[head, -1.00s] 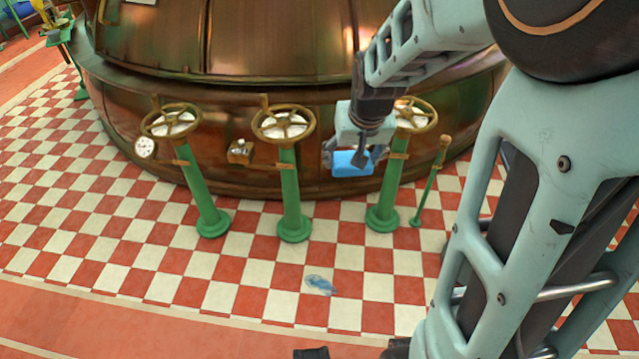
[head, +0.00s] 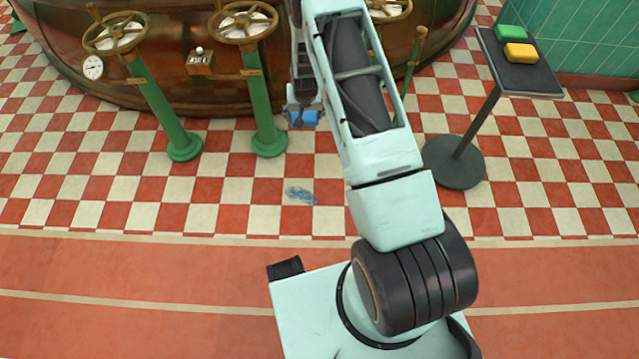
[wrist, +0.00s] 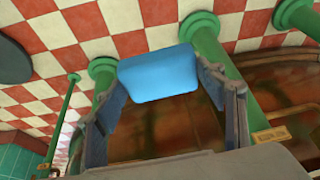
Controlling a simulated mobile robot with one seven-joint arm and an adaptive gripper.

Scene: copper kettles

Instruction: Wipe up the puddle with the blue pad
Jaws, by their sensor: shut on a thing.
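The blue pad (head: 303,118) is in my gripper (head: 303,108), held in the air beyond the puddle, in front of the copper kettle. In the wrist view the blue pad (wrist: 158,73) sits between the two fingers of my gripper (wrist: 160,82), which is shut on it. The puddle (head: 301,195) is a small bluish patch on the checkered floor, apart from the pad and nearer to my base. The puddle cannot be made out in the wrist view. My arm hides part of the kettle and a valve post.
Green valve posts (head: 262,110) with brass handwheels stand before the copper kettle (head: 140,95). A dark stand (head: 530,80) at the right holds a green pad (head: 511,33) and a yellow pad (head: 520,52). The checkered floor around the puddle is clear.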

